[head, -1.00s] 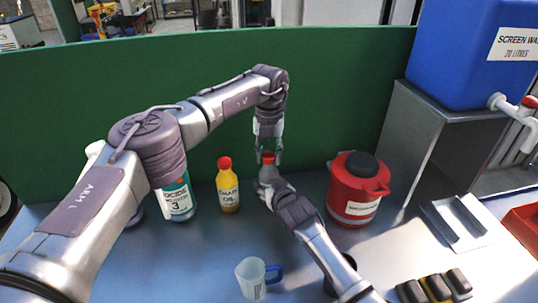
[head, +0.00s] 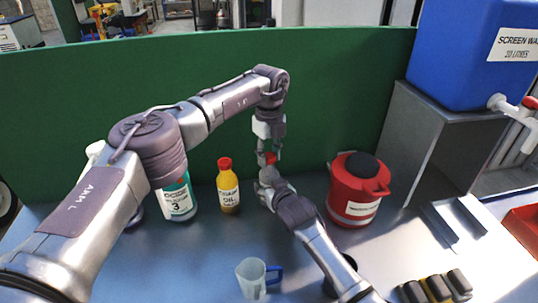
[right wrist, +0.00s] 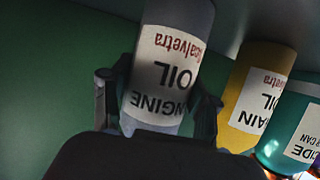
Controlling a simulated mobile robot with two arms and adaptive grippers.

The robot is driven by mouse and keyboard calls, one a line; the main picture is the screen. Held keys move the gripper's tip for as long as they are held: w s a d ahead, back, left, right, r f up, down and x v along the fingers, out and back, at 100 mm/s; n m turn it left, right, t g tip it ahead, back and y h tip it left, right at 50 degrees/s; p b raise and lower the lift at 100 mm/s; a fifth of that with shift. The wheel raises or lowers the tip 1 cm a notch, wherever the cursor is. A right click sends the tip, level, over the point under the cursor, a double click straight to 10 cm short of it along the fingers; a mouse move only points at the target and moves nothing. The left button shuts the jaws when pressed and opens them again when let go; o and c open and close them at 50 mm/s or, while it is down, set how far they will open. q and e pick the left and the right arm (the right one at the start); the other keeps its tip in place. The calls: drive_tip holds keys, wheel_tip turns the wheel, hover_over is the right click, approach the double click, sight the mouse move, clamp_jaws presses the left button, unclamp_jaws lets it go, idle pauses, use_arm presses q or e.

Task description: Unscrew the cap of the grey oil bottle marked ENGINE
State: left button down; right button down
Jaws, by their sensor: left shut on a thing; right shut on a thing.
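The grey bottle marked ENGINE OIL (right wrist: 172,65) stands in the grasp of my right gripper (right wrist: 157,105). The fingers are on both sides of its label in the right wrist view, where the picture is upside down. In the head view my right gripper (head: 266,186) hides most of the bottle. The bottle's red cap (head: 270,158) shows just above it. My left gripper (head: 269,154) points down from above and is shut on the cap. Whether the cap has come loose on its thread cannot be told.
A yellow chain oil bottle (head: 228,190) and a teal-and-white bottle (head: 178,200) stand to the left. A red container (head: 357,188) stands to the right. A clear jug (head: 251,278) is in front. A green panel (head: 340,95) closes the back.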

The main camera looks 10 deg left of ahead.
sight(269, 155)
use_arm(q)
drive_tip(key=shift+r, duration=0.2)
drive_tip(key=shift+r, duration=0.9)
use_arm(e)
drive_tip(key=shift+d+f, duration=0.1)
drive_tip(key=shift+f, duration=0.2)
use_arm(q)
drive_tip(key=shift+s+r, duration=0.1)
drive_tip(key=shift+r, duration=0.1)
use_arm(e)
drive_tip(key=shift+s+r, duration=0.1)
use_arm(q)
drive_tip(key=shift+r, duration=1.85)
use_arm(e)
drive_tip(key=shift+r, duration=0.15)
drive_tip(key=shift+c, duration=1.1)
unclamp_jaws()
drive_tip(key=shift+r, duration=0.1)
